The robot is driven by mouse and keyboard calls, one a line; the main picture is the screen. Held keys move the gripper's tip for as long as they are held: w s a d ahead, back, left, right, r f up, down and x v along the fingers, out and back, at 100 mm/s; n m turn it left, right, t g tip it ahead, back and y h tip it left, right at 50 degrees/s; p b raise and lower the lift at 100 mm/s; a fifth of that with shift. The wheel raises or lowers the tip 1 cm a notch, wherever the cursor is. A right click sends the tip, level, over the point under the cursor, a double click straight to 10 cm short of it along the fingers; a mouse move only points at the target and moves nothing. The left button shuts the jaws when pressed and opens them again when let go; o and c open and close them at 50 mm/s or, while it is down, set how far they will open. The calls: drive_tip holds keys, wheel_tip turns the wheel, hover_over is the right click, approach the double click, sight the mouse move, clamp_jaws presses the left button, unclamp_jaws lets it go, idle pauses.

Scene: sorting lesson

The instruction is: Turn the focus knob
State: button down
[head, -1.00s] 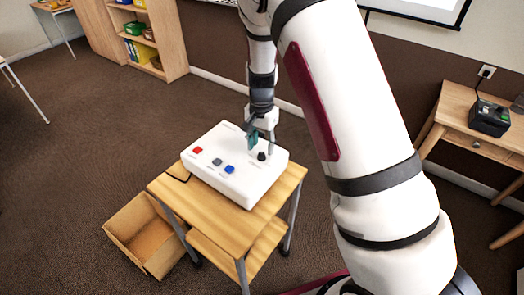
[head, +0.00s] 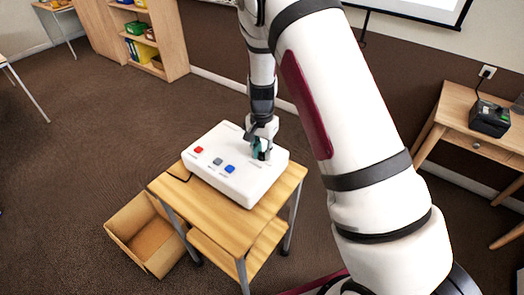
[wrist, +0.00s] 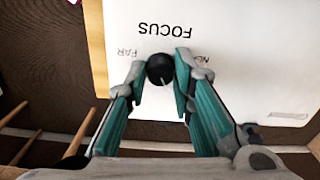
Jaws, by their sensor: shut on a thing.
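The black focus knob (wrist: 159,69) sits on the white control box (head: 213,181), below the printed word FOCUS in the wrist view. A pale pointer line shows on the knob. The words on either side read FAR and a partly hidden word starting with N. My gripper (wrist: 160,76) has its teal fingertips on either side of the knob, shut on it. In the head view my gripper (head: 260,152) is over the right end of the box and largely hides the knob. The box also carries a red button (head: 198,150), a grey button (head: 217,162) and a blue button (head: 229,169).
The box stands on a small wooden table (head: 262,207). An open cardboard box (head: 117,221) is on the floor at its left. A shelf (head: 172,35) stands at the back left, and a wooden desk (head: 455,122) with a black device (head: 489,118) at right.

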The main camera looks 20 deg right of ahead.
sight(262, 153)
drive_tip(key=c, duration=1.4)
unclamp_jaws()
drive_tip(key=shift+o, duration=0.2)
wheel_tip(262, 153, up, 12)
